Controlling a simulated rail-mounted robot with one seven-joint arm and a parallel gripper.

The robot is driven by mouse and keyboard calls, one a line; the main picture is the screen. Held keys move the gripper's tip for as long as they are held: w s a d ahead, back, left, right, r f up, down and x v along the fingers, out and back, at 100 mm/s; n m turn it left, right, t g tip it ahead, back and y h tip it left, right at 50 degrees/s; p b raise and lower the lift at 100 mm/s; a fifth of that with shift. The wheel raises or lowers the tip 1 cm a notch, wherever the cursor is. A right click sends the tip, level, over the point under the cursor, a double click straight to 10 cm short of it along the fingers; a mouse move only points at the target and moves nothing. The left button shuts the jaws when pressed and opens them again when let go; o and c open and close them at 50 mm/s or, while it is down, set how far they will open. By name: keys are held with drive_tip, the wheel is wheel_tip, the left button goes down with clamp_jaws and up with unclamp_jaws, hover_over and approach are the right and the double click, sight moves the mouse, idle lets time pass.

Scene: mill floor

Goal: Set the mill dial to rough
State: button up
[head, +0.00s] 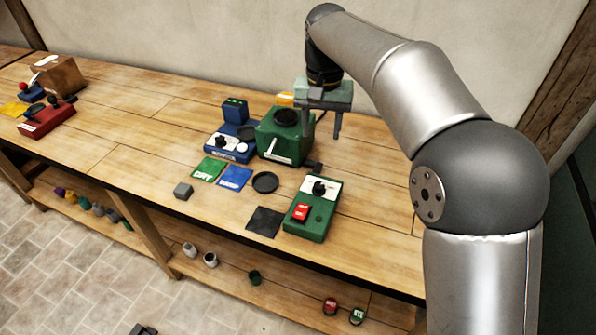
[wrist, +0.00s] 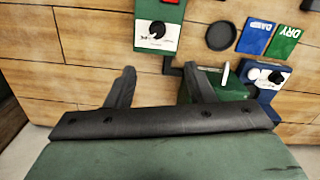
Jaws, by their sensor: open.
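A green control box (head: 310,222) stands at the front right of the bench, with a black dial knob (head: 319,188) on a white plate and a red switch (head: 301,212) below it. The dial also shows at the top of the wrist view (wrist: 157,29); its markings are too small to read. The green mill (head: 284,146), with a round black top and a white lever, stands behind it. My gripper (head: 322,131) is open and empty, above the bench beside the mill. In the wrist view its fingers (wrist: 159,70) are apart, short of the dial and touching nothing visible.
A blue unit (head: 228,150) with its own dial stands left of the mill. Green and blue cards (head: 209,168), a black dish (head: 265,182), a dark mat (head: 265,221) and a grey block (head: 183,191) lie in front. A red device (head: 46,121) stands far left.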

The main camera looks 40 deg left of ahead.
sight(319, 184)
drive_tip(key=f, duration=1.1)
drive_tip(key=f+p, duration=0.1)
drive_tip(key=f, duration=0.5)
drive_tip(key=shift+w+d, duration=0.1)
drive_tip(key=shift+d, duration=0.15)
drive_tip(key=shift+c, duration=0.2)
drive_tip(key=c, duration=0.9)
